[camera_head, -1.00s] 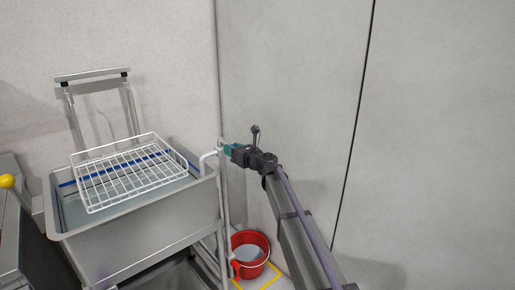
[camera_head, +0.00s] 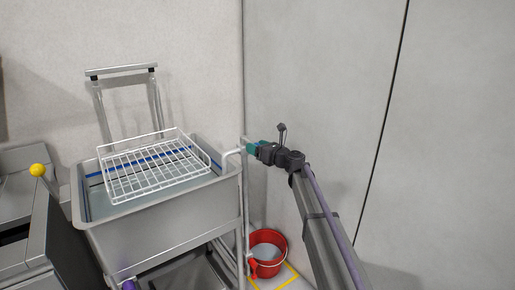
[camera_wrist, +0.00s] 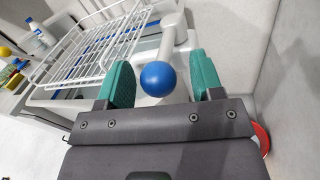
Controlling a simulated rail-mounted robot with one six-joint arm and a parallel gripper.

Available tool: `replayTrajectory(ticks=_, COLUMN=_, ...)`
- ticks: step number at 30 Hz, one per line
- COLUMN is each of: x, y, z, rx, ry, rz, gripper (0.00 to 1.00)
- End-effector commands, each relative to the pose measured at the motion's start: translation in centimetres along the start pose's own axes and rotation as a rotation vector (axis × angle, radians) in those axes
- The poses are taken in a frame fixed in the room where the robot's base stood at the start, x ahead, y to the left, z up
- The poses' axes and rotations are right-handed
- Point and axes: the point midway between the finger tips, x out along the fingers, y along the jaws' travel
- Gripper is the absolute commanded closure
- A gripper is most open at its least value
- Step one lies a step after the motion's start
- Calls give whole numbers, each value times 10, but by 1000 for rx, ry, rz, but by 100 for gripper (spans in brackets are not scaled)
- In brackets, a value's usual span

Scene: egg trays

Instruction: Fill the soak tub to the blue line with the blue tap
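The soak tub (camera_head: 165,212) is a grey metal basin on a stand at left of the head view. A blue line (camera_head: 88,174) runs along its inner walls. A grey-blue surface shows inside below the line; I cannot tell the exact level. A white wire basket (camera_head: 127,191) sits over the tub. The tap's blue ball knob (camera_wrist: 158,79) is between the green fingers of my gripper (camera_wrist: 164,82) in the wrist view, with gaps on both sides. My gripper (camera_head: 252,147) is open beside the white tap pipe (camera_head: 232,152) at the tub's right corner.
A red bucket (camera_head: 267,262) stands on the floor below my gripper, within a yellow floor marking. A yellow ball-topped lever (camera_head: 38,170) is at far left. A bottle (camera_wrist: 38,32) shows at upper left in the wrist view. Grey walls close off the back and right.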

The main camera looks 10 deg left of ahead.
Motion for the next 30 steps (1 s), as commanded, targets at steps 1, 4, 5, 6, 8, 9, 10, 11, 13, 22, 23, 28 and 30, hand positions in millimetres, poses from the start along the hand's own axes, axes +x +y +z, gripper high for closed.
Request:
replayTrajectory(ticks=1, x=0, y=0, z=0, rx=0, ry=0, rz=0, gripper=40)
replayTrajectory(ticks=4, x=0, y=0, z=0, rx=0, ry=0, rz=0, gripper=40)
replayTrajectory(ticks=5, x=0, y=0, z=0, rx=0, ry=0, rz=0, gripper=40)
replayTrajectory(ticks=6, x=-1, y=0, z=0, rx=0, ry=0, rz=0, gripper=40)
replayTrajectory(ticks=8, x=-6, y=0, z=0, rx=0, ry=0, rz=0, gripper=40)
replayTrajectory(ticks=9, x=-11, y=0, z=0, rx=0, ry=0, rz=-1, gripper=40)
replayTrajectory(ticks=10, x=-16, y=1, z=0, rx=0, ry=0, rz=-2, gripper=40)
replayTrajectory(ticks=11, x=-22, y=1, z=0, rx=0, ry=0, rz=-2, gripper=40)
replayTrajectory(ticks=13, x=-39, y=2, z=-1, rx=0, ry=0, rz=-2, gripper=40)
replayTrajectory(ticks=22, x=-103, y=1, z=0, rx=0, ry=0, rz=-1, gripper=40)
replayTrajectory(ticks=23, x=-105, y=1, z=0, rx=0, ry=0, rz=-1, gripper=40)
replayTrajectory(ticks=28, x=-109, y=0, z=0, rx=0, ry=0, rz=0, gripper=40)
replayTrajectory(ticks=30, x=-108, y=0, z=0, rx=0, ry=0, rz=0, gripper=40)
